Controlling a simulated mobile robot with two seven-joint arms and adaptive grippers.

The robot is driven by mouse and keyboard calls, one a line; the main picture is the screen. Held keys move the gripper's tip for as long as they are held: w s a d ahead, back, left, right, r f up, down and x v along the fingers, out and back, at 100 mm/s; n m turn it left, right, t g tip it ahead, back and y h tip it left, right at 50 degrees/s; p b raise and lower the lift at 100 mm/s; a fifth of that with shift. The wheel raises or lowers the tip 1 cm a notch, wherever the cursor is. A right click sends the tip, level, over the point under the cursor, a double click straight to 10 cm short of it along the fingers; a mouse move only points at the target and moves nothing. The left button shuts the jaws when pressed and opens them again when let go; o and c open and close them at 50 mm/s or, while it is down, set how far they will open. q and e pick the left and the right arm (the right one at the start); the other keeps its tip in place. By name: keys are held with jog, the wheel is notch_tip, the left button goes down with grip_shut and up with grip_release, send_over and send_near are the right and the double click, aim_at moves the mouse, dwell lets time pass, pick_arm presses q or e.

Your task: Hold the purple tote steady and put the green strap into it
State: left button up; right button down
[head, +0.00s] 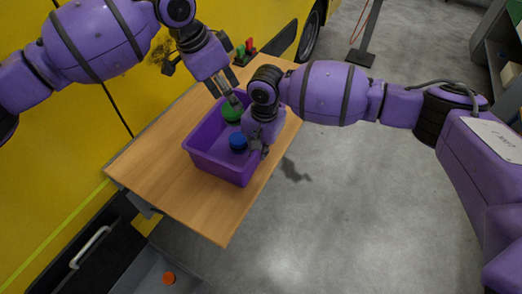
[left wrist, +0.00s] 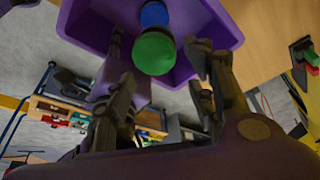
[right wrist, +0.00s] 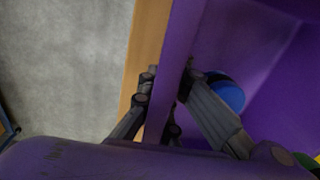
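The purple tote (head: 218,168) stands on the wooden table, near its right edge. A green round item (head: 231,112), which I take to be the rolled green strap, is at the tote's far end; it also shows in the left wrist view (left wrist: 153,53). My left gripper (head: 229,96) is above it, fingers apart on either side in the left wrist view (left wrist: 158,42), with gaps showing. My right gripper (head: 262,150) straddles the tote's right wall, one finger inside and one outside, closed on the wall in the right wrist view (right wrist: 168,82).
A blue round item (head: 238,141) lies inside the tote beside the green one. A dark holder with red and green pieces (head: 245,48) stands at the table's far end. The wooden table (head: 150,165) is bare on the left, beside the yellow vehicle (head: 50,160). Open floor lies right.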

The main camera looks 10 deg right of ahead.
aim_at(234, 113)
pick_arm(q)
jog(key=shift+o, duration=0.6)
jog(key=v, duration=1.2)
pick_arm(e)
jog(key=c, duration=1.9)
grip_release()
jog(key=shift+o, duration=0.2)
notch_tip(234, 113, up, 12)
jog(key=shift+s+d, duration=0.2)
jog(key=shift+d, duration=0.05)
